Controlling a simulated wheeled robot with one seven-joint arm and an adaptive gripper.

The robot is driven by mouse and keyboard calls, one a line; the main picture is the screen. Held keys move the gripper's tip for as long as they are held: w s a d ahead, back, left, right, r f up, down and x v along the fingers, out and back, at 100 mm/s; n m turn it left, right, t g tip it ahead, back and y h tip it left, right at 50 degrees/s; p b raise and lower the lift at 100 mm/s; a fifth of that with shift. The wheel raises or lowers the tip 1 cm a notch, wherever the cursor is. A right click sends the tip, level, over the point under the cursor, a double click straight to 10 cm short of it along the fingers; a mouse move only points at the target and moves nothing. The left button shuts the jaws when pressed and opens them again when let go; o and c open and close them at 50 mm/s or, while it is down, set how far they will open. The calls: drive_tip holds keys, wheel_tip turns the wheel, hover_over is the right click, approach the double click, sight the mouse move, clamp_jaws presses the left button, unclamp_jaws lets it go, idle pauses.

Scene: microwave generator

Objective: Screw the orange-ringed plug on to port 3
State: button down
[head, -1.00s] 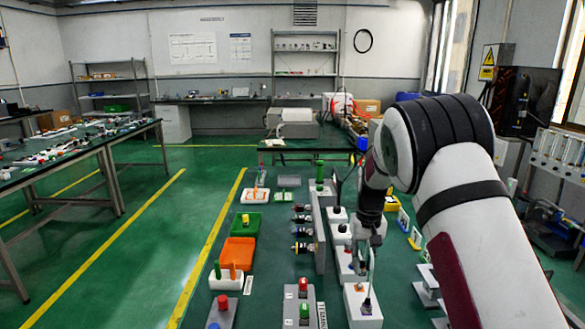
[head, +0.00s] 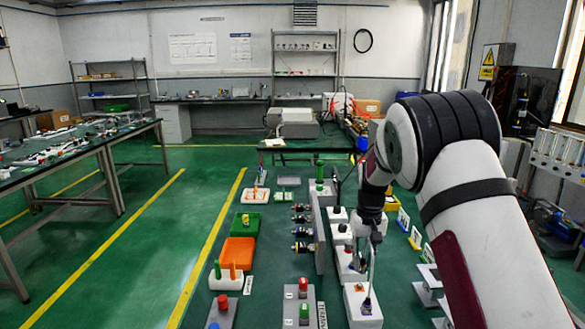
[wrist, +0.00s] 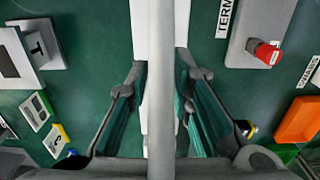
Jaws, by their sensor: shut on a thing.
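My gripper (head: 373,244) is above the row of white blocks at the right side of the bench in the head view. In the wrist view its two fingers (wrist: 160,85) are on either side of a grey rod-like length (wrist: 160,40), shut on it. In the head view a thin grey length (head: 370,272) runs from the gripper down to a dark fitting (head: 367,303) on the nearest white block (head: 356,318). Several dark plugs (head: 301,232) stick out leftward from an upright grey panel (head: 320,242). I cannot make out port numbers or which plug has an orange ring.
Left of the panel are an orange bin (head: 238,250), a green bin (head: 246,223) and a white holder (head: 225,282). Small framed pieces (head: 403,219) stand right of the arm.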

drive_tip(key=shift+s+a+f+p, duration=0.15)
drive_tip(key=shift+s+a+p, duration=0.5)
drive_tip(key=shift+s+a, duration=0.25)
drive_tip(key=shift+s+a+f+p, duration=0.1)
drive_tip(key=shift+s+a+p, duration=0.55)
drive_tip(key=shift+s+a, duration=0.25)
drive_tip(key=shift+s, duration=0.1)
drive_tip(key=shift+s+a+f+p, duration=0.2)
drive_tip(key=shift+s+a+p, duration=1)
drive_tip(key=shift+s+a, duration=0.5)
drive_tip(key=shift+s, duration=0.2)
drive_tip(key=shift+s+a+f+p, duration=0.2)
drive_tip(key=shift+s+a+p, duration=0.9)
drive_tip(key=shift+s+a, duration=0.55)
drive_tip(key=shift+s, duration=0.15)
drive_tip(key=shift+s+a+f+p, duration=0.2)
drive_tip(key=shift+s+a+p, duration=0.75)
drive_tip(key=shift+s+a, duration=0.7)
drive_tip(key=shift+s, duration=0.25)
